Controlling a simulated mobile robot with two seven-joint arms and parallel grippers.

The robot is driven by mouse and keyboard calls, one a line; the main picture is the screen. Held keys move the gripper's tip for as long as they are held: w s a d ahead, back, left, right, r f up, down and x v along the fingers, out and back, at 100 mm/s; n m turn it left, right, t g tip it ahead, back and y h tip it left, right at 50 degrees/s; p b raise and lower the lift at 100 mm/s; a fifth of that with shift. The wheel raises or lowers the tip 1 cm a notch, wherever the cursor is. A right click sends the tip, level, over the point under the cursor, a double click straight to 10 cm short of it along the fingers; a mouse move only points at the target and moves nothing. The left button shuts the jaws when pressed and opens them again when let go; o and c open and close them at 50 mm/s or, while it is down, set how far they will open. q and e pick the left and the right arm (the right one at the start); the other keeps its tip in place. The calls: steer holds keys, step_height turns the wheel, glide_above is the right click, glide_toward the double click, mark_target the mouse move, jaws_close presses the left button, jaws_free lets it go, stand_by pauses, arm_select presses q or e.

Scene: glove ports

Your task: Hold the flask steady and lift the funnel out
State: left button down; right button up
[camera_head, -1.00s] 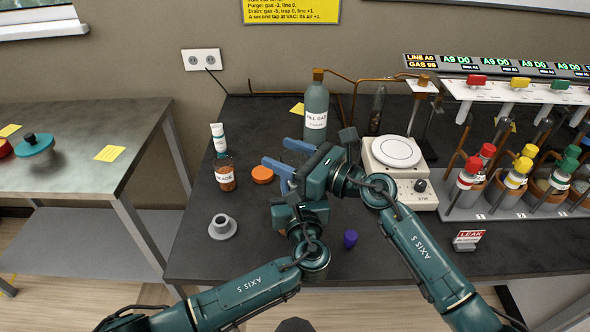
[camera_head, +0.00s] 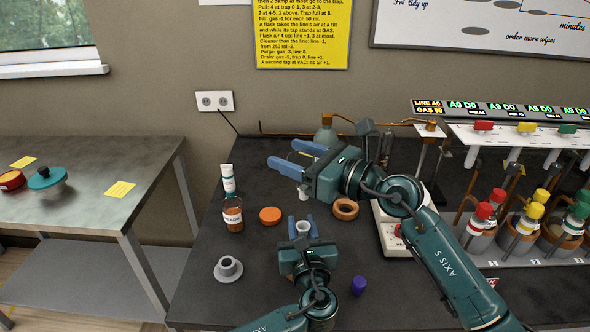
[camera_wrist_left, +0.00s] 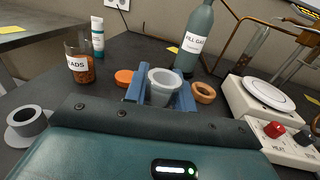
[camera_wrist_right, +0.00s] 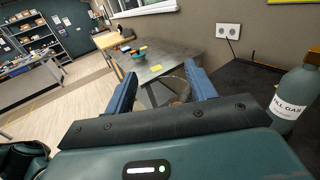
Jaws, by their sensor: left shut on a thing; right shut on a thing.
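My right gripper (camera_head: 294,157) is above and behind the left one, pointing left. Its fingers are apart around a clear, wide-rimmed piece, seemingly the funnel (camera_wrist_right: 177,86), faint against the background. A small pale piece (camera_head: 303,193) shows below the right gripper, possibly the funnel's stem.
A bead jar (camera_head: 233,216), a white tube (camera_head: 228,180), an orange cap (camera_head: 270,215) and a grey flanged cup (camera_head: 228,269) stand left. A cork ring (camera_head: 345,208), gas bottle (camera_wrist_right: 291,99) and hotplate (camera_wrist_left: 265,92) are nearby. A purple stopper (camera_head: 359,285) lies in front.

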arm_select(q)
steer(key=c, duration=1.1)
jaws_free()
steer(key=s, duration=0.4)
steer(key=s+d, duration=0.1)
steer(key=s, duration=0.3)
steer(key=s+d, duration=0.1)
steer(key=s, duration=0.3)
steer(key=shift+w, duration=0.1)
